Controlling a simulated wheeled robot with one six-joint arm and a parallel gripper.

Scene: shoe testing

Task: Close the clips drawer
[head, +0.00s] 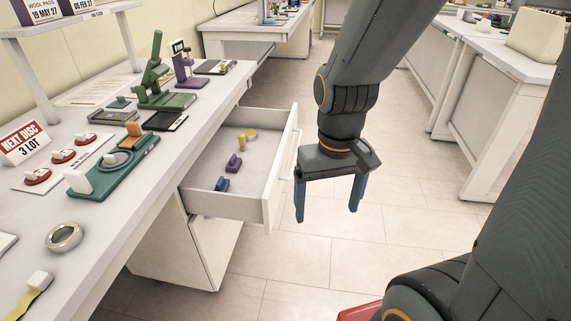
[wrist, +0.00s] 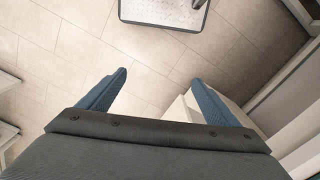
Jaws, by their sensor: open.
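The clips drawer (head: 283,165) is a white drawer pulled out from under the left workbench in the head view. Inside it lie a blue clip (head: 222,184), a purple clip (head: 234,163) and a yellow round item (head: 248,136). My gripper (head: 328,205) points down just to the right of the drawer front, over the floor. Its two blue fingers are spread apart with nothing between them. It looks apart from the drawer front. In the wrist view the open fingers (wrist: 158,88) also show, with floor between them and a pale edge, perhaps the drawer, behind the right finger.
The workbench (head: 120,235) holds a green microscope-like device (head: 160,85), a teal fixture (head: 112,165), red-and-white pieces and a metal ring (head: 64,237). A second bench (head: 510,110) stands at the right. A grey tray-like object (wrist: 165,12) shows in the wrist view.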

